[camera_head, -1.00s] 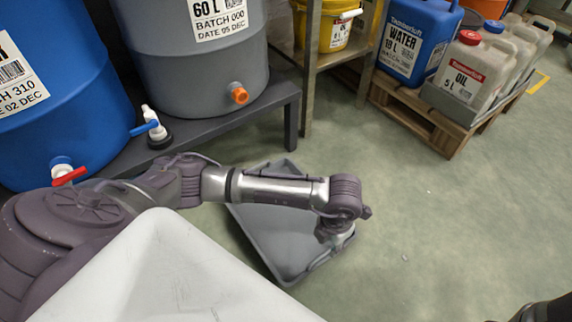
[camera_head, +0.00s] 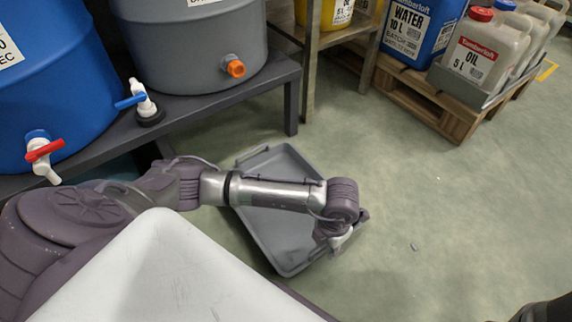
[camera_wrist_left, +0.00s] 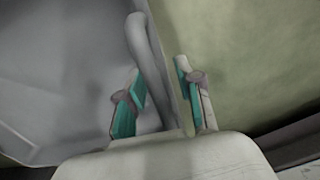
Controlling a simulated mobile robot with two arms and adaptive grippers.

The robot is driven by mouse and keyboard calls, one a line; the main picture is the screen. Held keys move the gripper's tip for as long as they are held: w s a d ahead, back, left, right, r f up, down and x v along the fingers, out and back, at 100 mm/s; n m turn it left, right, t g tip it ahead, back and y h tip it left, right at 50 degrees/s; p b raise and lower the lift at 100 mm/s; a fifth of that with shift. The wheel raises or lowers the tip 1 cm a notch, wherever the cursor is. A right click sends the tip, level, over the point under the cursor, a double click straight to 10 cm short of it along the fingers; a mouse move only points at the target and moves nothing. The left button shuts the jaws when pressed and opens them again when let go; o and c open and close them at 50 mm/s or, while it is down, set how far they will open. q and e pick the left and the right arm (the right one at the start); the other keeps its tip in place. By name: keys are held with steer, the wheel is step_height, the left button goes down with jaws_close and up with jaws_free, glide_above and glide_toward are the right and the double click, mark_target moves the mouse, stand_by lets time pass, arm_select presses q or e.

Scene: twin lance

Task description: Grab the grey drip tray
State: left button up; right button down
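The grey drip tray (camera_head: 270,229) lies on the floor below the picture's middle in the head view, a shallow rectangle with raised walls. My left arm crosses over it and hides part of it. My left gripper (camera_head: 338,243) is at the tray's right-hand edge. In the left wrist view, the fingers of my left gripper (camera_wrist_left: 163,92) stand apart, one on each side of the tray's rim bar (camera_wrist_left: 149,58). I see space beside the bar; whether a pad touches it I cannot tell. My right gripper does not show.
A dark low bench (camera_head: 215,101) carries a blue barrel (camera_head: 70,70) and a grey barrel (camera_head: 190,45), both with taps. A wooden pallet (camera_head: 437,118) with canisters stands at the upper right.

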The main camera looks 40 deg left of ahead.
arm_select(q)
jaws_close()
steer(key=shift+r, duration=0.15)
stand_by(0.4)
